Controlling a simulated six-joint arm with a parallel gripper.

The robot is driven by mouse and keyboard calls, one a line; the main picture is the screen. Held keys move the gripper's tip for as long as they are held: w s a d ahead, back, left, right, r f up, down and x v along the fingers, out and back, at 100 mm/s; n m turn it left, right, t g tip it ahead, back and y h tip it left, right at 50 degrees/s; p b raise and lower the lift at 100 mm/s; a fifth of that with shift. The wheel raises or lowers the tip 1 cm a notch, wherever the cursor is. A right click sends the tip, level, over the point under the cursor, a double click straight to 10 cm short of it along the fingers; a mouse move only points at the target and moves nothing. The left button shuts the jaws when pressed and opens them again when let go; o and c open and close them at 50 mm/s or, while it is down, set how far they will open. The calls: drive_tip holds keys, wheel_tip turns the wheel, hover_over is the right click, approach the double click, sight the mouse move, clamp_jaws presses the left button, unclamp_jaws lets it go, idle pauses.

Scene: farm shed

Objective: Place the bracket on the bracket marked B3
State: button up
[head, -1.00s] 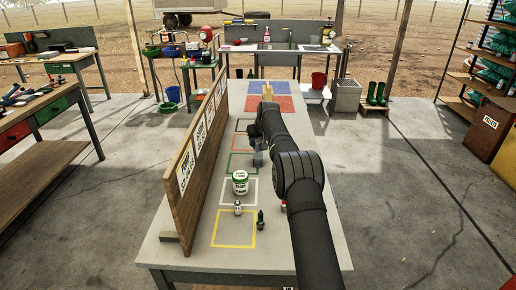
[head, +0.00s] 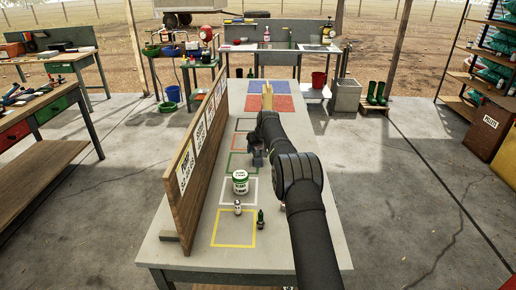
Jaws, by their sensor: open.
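My arm reaches forward over the long bench, and my gripper (head: 257,158) shows as a small dark shape low over the green outlined square (head: 232,167). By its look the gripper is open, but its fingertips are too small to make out. I cannot make out a bracket for certain, and I cannot read any B3 mark. A narrow tan upright thing (head: 267,98) stands beyond my wrist, near the red mat (head: 284,103); I cannot tell what it is. My arm hides part of the bench's right side.
A wooden board (head: 186,195) with label cards stands along the bench's left side. A green-and-white tin (head: 240,182) stands in front of my gripper. A small silver-and-white bottle (head: 238,208) and a dark green bottle (head: 261,218) stand near the yellow square (head: 216,239).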

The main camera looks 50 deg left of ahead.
drive_tip(key=shift+d+r, duration=0.15)
drive_tip(key=shift+r, duration=0.45)
drive_tip(key=v, duration=1.1)
drive_tip(key=shift+s+f, duration=0.1)
drive_tip(key=x, duration=1.1)
drive_tip(key=shift+a+f, duration=0.2)
drive_tip(key=shift+f, duration=0.15)
drive_tip(key=shift+r, duration=0.95)
